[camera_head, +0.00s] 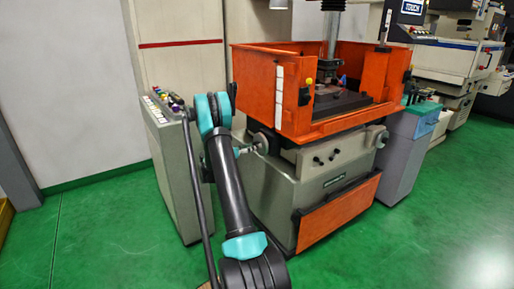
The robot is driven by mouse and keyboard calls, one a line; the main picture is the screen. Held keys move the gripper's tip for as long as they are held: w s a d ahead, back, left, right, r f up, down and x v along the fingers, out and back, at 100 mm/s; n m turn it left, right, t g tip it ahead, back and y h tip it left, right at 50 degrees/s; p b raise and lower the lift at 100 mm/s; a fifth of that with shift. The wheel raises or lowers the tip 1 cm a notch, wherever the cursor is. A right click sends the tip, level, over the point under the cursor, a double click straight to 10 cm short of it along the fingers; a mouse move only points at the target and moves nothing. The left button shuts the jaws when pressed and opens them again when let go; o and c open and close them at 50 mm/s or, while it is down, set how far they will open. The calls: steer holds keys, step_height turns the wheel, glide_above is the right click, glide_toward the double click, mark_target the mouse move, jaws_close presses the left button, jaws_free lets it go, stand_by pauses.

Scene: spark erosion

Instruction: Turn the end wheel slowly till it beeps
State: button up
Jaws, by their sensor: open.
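The spark erosion machine has an orange-walled tank on a grey-beige base. A round metal hand wheel (262,144) sits on the left end of the base, below the tank. A second round wheel (381,139) is at the right of the machine's front. My arm rises from the bottom of the view and bends at a teal joint left of the tank. A small teal part shows just left of the left-end wheel, partly behind my arm.
A grey control cabinet (168,165) with buttons on top stands close left of my arm. The orange tank (262,88) overhangs the wheel area. A grey cabinet (404,150) stands at the right. Green floor (100,240) is clear at left front.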

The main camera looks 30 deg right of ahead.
steer(key=a, duration=1.7)
steer(key=shift+s+a, duration=0.15)
steer(key=shift+s, duration=0.15)
stand_by(0.7)
stand_by(0.4)
